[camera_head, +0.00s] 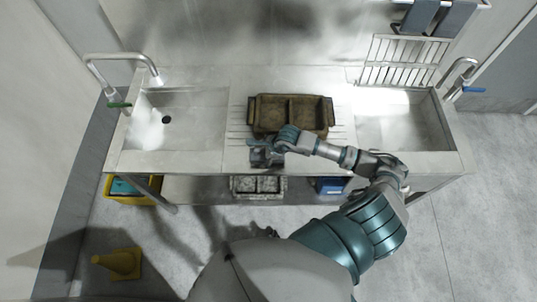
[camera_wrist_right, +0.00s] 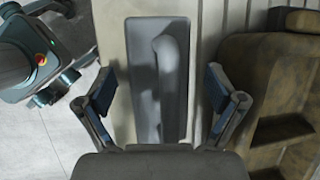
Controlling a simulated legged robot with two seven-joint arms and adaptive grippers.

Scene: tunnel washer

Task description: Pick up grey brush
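The grey brush (camera_wrist_right: 172,95) lies on the counter in the right wrist view, its handle pointing along the picture's vertical. My right gripper (camera_wrist_right: 160,88) is open, with one finger on each side of the brush. In the head view my right gripper (camera_head: 262,148) is over the counter's front part, just in front of the brown tray. There the brush is largely hidden by the gripper. My left gripper is not in view.
The brown divided tray (camera_head: 328,134) is close behind and to the right of my gripper. Sinks lie left (camera_head: 205,125) and right (camera_head: 400,125), with a dish rack (camera_head: 400,62) behind the right one. A yellow cone (camera_head: 120,264) stands on the floor.

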